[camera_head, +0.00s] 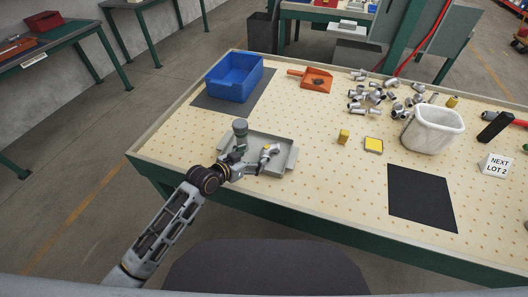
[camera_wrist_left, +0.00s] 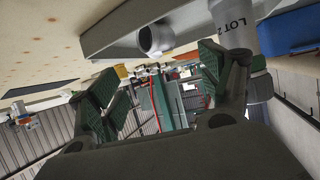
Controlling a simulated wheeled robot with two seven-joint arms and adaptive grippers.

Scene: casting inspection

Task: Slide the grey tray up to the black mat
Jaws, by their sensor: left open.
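The grey tray (camera_head: 286,157) lies near the front left edge of the pegboard bench. In it are a metal pipe fitting (camera_head: 268,152) with a yellow mark and a grey cylinder (camera_head: 240,130), which reads "LOT" in the left wrist view (camera_wrist_left: 233,28). The bare black mat (camera_head: 422,197) lies flat to the right, well apart from the tray. My left gripper (camera_head: 246,166) is at the tray's near left side, its fingers spread. In the left wrist view, the tray wall (camera_wrist_left: 125,25) shows above the open fingers; contact cannot be told. My right gripper is not in view.
A blue bin (camera_head: 233,80) stands on another dark mat at the back left. An orange scoop (camera_head: 316,80), loose fittings (camera_head: 375,93), a white tub (camera_head: 432,131) and yellow blocks (camera_head: 373,145) lie farther back. The board between tray and bare mat looks clear.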

